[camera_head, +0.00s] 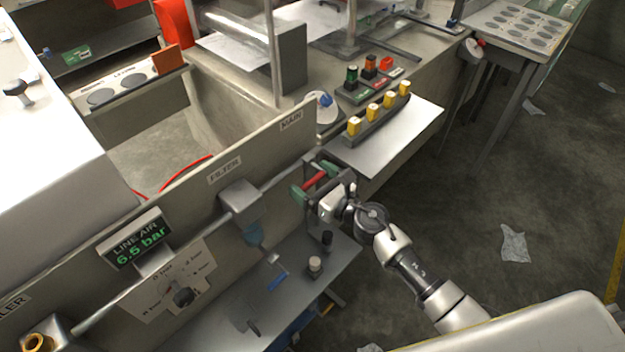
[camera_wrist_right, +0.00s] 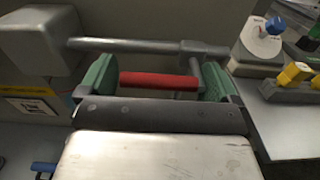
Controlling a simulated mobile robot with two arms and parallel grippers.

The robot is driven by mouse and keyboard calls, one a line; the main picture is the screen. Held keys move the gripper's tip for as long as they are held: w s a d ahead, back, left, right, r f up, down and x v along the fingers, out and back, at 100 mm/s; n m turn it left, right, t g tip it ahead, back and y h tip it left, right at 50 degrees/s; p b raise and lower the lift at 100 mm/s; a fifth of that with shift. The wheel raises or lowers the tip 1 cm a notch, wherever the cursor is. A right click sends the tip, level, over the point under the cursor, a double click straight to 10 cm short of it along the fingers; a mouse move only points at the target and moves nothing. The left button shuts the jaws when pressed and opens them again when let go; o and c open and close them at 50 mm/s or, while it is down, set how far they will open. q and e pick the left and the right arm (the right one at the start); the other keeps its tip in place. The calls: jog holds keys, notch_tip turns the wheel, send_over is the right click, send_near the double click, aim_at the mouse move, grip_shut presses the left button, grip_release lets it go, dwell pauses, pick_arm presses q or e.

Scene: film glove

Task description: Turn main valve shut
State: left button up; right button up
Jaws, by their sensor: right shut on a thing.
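The main valve's red lever (camera_head: 315,181) sits on the pipe below the MAIN label (camera_head: 291,121). My right gripper (camera_head: 314,182) is at the lever, with a green pad at each end of it. In the right wrist view the red lever (camera_wrist_right: 158,81) lies crosswise between the green pads of my right gripper (camera_wrist_right: 157,80), which is shut on it. The grey valve body (camera_wrist_right: 195,48) shows just behind the lever. The lever runs roughly along the pipe (camera_wrist_right: 125,45). The display (camera_head: 139,238) reads LINE AIR 6.5 bar. My left gripper is not in view.
A filter unit (camera_head: 240,198) hangs on the pipe left of the valve. A block with several yellow-topped pieces (camera_head: 377,121) and a dial with a blue knob (camera_head: 326,108) stand close by on the right. A grey shelf (camera_head: 225,318) lies below.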

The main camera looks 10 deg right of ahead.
aim_at(317, 176)
jog(key=m+p, duration=0.1)
jog(key=r+m, duration=0.1)
jog(key=m, duration=0.1)
jog(key=m+p, duration=0.1)
jog(key=shift+d+r+m+p, duration=0.15)
jog(key=shift+r+m+p, duration=0.15)
jog(key=shift+r+m, duration=0.1)
jog(key=m, duration=0.1)
jog(key=m+p, duration=0.1)
jog(key=m, duration=0.1)
jog(key=r+m+p, duration=0.1)
jog(key=shift+w+d+r+m, duration=0.1)
jog(key=shift+w+d+m, duration=0.2)
jog(key=shift+w+d, duration=0.1)
jog(key=m, duration=0.1)
jog(key=m+p, duration=0.1)
jog(key=m, duration=0.1)
jog(key=d+m, duration=0.1)
jog(key=shift+w+r, duration=0.3)
jog(key=shift+r, duration=0.05)
jog(key=shift+w+d+m+p, duration=0.2)
jog(key=shift+d+m+p, duration=0.1)
jog(key=shift+m, duration=0.75)
jog(key=shift+w+d+m+p, duration=0.15)
jog(key=shift+d+m+p, duration=0.1)
jog(key=shift+m, duration=0.8)
jog(key=o, duration=0.9)
jog(key=shift+o, duration=0.2)
jog(key=b+v, duration=0.2)
jog(key=v, duration=0.9)
